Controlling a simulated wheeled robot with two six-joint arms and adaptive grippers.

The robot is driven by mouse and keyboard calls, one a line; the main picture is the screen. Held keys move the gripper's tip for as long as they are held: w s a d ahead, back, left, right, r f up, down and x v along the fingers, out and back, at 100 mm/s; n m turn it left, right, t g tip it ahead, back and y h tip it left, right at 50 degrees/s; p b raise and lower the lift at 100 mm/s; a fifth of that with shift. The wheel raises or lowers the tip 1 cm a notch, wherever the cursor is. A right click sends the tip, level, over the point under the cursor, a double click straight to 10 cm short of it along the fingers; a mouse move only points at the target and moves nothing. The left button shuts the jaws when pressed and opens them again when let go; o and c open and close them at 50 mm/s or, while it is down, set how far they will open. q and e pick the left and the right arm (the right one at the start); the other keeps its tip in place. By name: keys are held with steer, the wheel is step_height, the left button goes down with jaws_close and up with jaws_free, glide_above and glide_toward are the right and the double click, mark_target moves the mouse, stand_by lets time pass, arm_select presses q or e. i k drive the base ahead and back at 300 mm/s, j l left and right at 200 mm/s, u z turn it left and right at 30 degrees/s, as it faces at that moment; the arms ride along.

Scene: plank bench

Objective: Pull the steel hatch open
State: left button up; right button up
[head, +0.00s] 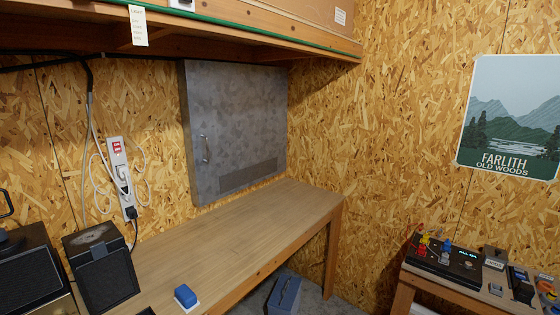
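The steel hatch (240,115) is a grey, mottled metal panel on the chipboard wall above the back of the plank bench (235,230). It looks shut, with its front face standing out from the wall. A small upright bar handle (205,149) sits near its left edge. A darker vented strip runs along its lower right. Neither of my grippers shows in the head view, so nothing of mine is seen touching the hatch or its handle.
A wooden shelf (250,30) overhangs the hatch's top. A power strip (122,178) with cables hangs left of it. A black speaker (103,272) and a blue block (186,296) are on the bench's near left. The bench below the hatch is clear. A side table with devices stands right.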

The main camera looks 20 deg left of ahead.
mark_target(233, 116)
steer(key=i+l+u, duration=0.1)
steer(key=i, duration=0.35)
steer(key=i+l+u, duration=0.1)
steer(key=i, duration=0.3)
steer(key=i+l+u, duration=0.1)
steer(key=i, duration=0.35)
steer(key=i+u, duration=0.1)
steer(key=u, duration=0.75)
steer(key=i+l+u, duration=0.15)
steer(key=u, duration=0.25)
steer(key=l+u, duration=0.1)
steer(key=u, duration=0.35)
steer(key=i+l+u, duration=0.1)
steer(key=u, duration=0.3)
steer(key=l+u, duration=0.15)
steer(key=u, duration=0.25)
